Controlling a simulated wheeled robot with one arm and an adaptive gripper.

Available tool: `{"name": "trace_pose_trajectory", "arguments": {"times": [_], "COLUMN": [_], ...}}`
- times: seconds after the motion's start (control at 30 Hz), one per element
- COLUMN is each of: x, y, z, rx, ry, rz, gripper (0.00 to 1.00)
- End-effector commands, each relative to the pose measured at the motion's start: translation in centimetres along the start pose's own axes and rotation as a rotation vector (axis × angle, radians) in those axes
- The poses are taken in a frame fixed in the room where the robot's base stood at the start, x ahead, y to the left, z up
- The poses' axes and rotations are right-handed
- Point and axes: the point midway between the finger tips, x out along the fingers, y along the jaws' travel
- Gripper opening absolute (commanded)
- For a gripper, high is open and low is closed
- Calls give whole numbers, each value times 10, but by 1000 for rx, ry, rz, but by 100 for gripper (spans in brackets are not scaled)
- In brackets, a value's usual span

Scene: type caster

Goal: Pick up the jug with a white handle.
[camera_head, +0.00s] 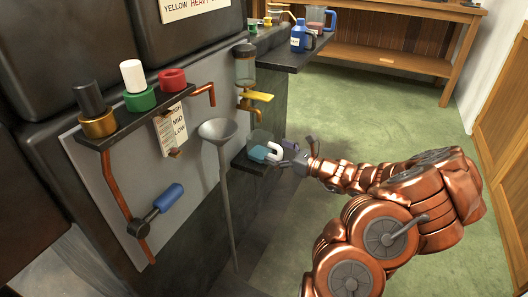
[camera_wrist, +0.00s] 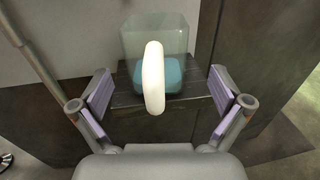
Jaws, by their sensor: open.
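The jug with a white handle is a clear vessel with light blue at its bottom (camera_head: 259,152). It stands upright on a small dark shelf (camera_head: 243,163) under a brass tap. In the wrist view the jug (camera_wrist: 177,75) is straight ahead, and its white handle (camera_wrist: 153,78) points toward me. My gripper (camera_head: 294,155) is open. In the wrist view its two purple-padded fingers (camera_wrist: 158,92) are spread wide, one left and one right of the handle, apart from it. Nothing is between the pads except the handle region ahead.
A brass tap with a yellow lever (camera_head: 258,96) hangs above the jug. A grey funnel (camera_head: 218,130) on a long pipe stands to its left. A higher ledge (camera_head: 290,58) holds a blue jug (camera_head: 298,37) and other vessels. The green floor (camera_head: 375,110) to the right is open.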

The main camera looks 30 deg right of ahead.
Motion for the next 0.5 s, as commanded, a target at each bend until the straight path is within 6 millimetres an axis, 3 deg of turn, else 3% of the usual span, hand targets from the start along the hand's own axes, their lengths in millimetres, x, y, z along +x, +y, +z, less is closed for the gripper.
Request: {"name": "trace_pose_trajectory", "arguments": {"times": [0.2, 0.5], "x": [29, 40], "y": [5, 3], "z": [-4, -1], "rx": [0, 0], "ry": [3, 2], "rz": [2, -3], "gripper": [100, 100]}}
